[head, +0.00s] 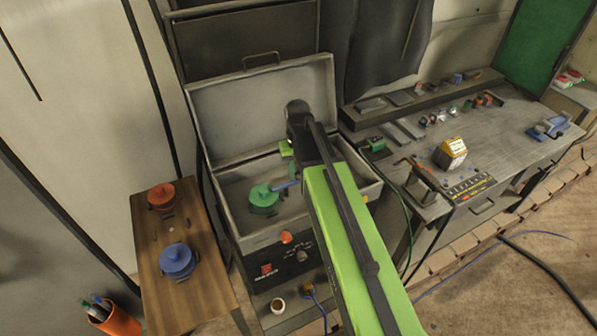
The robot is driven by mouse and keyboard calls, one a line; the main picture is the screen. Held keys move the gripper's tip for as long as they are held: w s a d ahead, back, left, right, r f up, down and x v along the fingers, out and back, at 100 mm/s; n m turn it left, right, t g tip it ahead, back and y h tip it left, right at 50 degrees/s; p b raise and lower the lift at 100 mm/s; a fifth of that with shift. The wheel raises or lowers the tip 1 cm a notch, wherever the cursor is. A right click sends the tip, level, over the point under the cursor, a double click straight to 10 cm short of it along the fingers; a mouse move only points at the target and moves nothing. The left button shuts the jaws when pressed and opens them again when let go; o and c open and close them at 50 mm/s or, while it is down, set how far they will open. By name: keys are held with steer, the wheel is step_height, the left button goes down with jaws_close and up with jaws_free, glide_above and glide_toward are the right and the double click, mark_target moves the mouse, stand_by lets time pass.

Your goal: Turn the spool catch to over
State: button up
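An open grey metal case (232,222) holds a green round spool-like piece (264,196) on its floor. A small blue bar (287,184) shows at the right of the green piece; I cannot tell if it is the catch or which way it is set. My green arm reaches in from the lower right. My gripper (287,160) hangs over the case, above and slightly right of the green piece. It is small and partly hidden by the arm, so I cannot see whether it is open or touching anything.
A wooden side table (150,265) bears a red spool-like piece (161,196) and a blue one (177,261). An orange cup (117,322) with pens stands at lower left. The case lid (250,105) stands open behind.

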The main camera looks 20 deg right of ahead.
steer(key=o, duration=0.4)
steer(key=shift+o, duration=0.2)
steer(key=shift+r, duration=0.1)
step_height(320, 180, up, 17)
steer(key=p, duration=1.7)
steer(key=shift+r, duration=0.15)
